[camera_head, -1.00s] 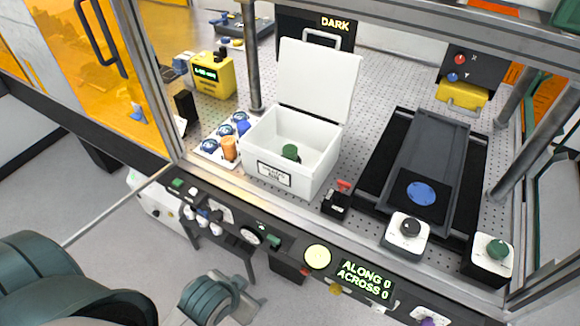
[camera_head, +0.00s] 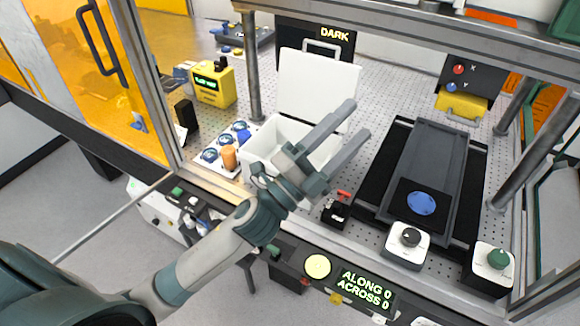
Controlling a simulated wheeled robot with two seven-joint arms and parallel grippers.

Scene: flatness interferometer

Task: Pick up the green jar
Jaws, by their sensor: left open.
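The green jar is not visible now. A green-topped item stood inside the open white box (camera_head: 262,141) a second ago, and my left gripper and the box wall now cover that spot. My left gripper (camera_head: 358,120) is open, with its two fingers apart and nothing between them. It shows in front of the box's right side, with its fingers pointing to the upper right. I cannot tell its exact height above the box. My right gripper is not in view.
The box's raised lid (camera_head: 318,84) stands behind it. A white tray with blue-topped items and an orange jar (camera_head: 229,157) is at its left. A red-levered black device (camera_head: 337,209) and a dark slide stage (camera_head: 433,160) are at its right. Metal posts frame the bench.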

